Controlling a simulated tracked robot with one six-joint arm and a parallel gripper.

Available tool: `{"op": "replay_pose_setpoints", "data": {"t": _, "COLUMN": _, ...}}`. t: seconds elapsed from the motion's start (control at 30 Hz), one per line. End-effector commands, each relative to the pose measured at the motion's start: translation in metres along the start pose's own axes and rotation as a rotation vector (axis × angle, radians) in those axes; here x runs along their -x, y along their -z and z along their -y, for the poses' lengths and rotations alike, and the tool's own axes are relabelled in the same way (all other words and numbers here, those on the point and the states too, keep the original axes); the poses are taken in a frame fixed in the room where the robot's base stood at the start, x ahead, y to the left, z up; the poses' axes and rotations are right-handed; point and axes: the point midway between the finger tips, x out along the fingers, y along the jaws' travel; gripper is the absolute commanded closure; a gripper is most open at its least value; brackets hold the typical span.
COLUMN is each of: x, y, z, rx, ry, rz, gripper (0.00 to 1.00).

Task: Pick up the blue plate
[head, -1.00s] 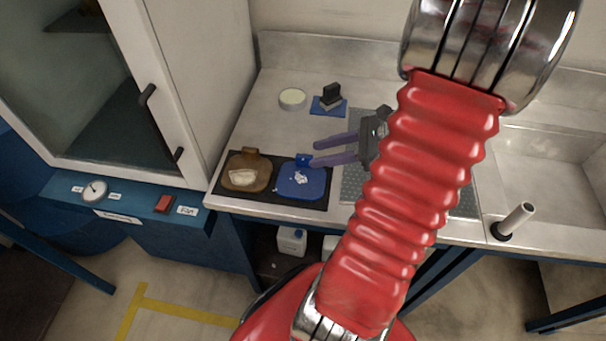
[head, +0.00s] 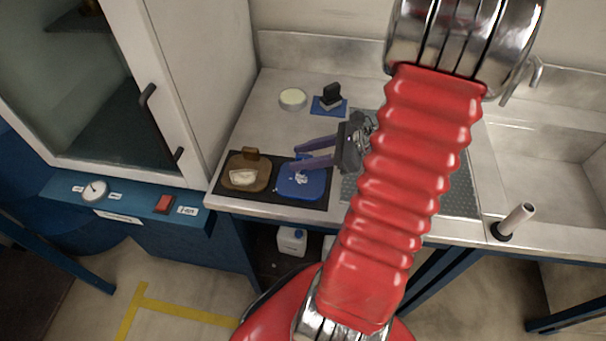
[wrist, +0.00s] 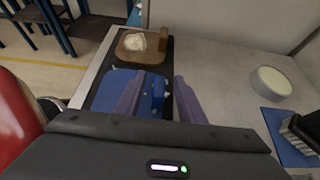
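The blue plate (head: 308,187) lies on a dark mat near the front edge of the counter, with a pale whitish patch on top. In the wrist view the plate (wrist: 103,88) is partly hidden behind my left finger. Its upright blue tab (wrist: 154,93) shows between my two fingers, with gaps on both sides. My gripper (head: 297,156) is open, its purple fingers reaching left over the plate's back edge. The open fingers also show in the wrist view (wrist: 159,78). I cannot tell whether they touch the plate.
A brown plate (head: 235,185) with a pale lump sits left on the same mat (head: 217,188). A cabinet stands left, a sink (head: 550,160) right.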

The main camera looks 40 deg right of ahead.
Motion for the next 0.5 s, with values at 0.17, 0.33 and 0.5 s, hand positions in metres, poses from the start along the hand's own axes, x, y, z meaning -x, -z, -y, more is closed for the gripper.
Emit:
{"op": "replay_pose_setpoints", "data": {"t": 0.17, "x": 0.0000, "y": 0.0000, "z": 0.0000, "rx": 0.000, "ry": 0.000, "rz": 0.000, "gripper": 0.64}}
{"op": "replay_pose_setpoints", "data": {"t": 0.33, "x": 0.0002, "y": 0.0000, "z": -0.0001, "rx": 0.000, "ry": 0.000, "rz": 0.000, "gripper": 0.64}}
{"op": "replay_pose_setpoints", "data": {"t": 0.5, "x": 0.0003, "y": 0.0001, "z": -0.0001, "rx": 0.000, "ry": 0.000, "rz": 0.000, "gripper": 0.65}}
